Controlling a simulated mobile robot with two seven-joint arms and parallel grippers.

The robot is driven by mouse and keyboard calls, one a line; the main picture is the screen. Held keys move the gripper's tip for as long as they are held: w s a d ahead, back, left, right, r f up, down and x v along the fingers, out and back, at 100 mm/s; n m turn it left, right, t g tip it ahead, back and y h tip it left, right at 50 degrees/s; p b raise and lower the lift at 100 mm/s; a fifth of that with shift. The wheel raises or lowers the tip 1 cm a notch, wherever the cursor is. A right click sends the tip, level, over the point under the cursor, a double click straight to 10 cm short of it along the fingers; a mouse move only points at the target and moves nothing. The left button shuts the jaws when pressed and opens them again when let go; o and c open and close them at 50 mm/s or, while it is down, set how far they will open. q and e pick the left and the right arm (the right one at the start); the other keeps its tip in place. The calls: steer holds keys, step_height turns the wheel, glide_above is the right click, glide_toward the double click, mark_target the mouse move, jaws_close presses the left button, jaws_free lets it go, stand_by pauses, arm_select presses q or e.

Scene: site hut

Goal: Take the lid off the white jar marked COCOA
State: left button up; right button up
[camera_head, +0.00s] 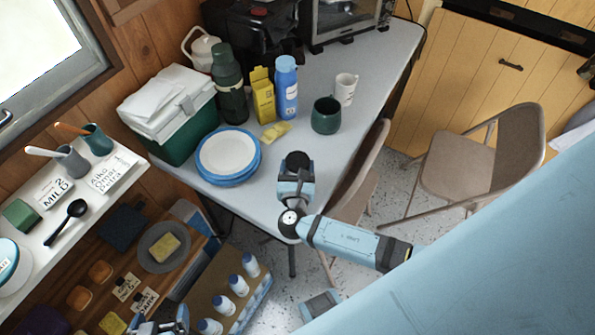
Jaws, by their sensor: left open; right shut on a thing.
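I cannot make out the word COCOA anywhere. A white jar or tub (8,264) with a blue band is cut off by the left edge, on the white shelf; its lettering is only partly visible. My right gripper (295,186) is over the table's near corner, to the right of the plates. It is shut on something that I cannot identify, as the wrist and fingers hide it. My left gripper (166,325) is at the bottom edge, partly cut off, near the bottles. It is open, and nothing shows between its fingers.
The grey table (330,72) bears blue-rimmed plates (228,152), a green cool box (180,133), flasks, a yellow carton (263,95), a green mug (326,116) and a white mug (346,88). White bottles (237,285) stand in a box below. Folding chairs (460,170) stand at right.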

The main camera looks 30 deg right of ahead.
step_height(320, 180, up, 20)
steer(key=p, duration=0.2)
stand_by(0.4)
steer(key=o, duration=0.6)
steer(key=c, duration=0.8)
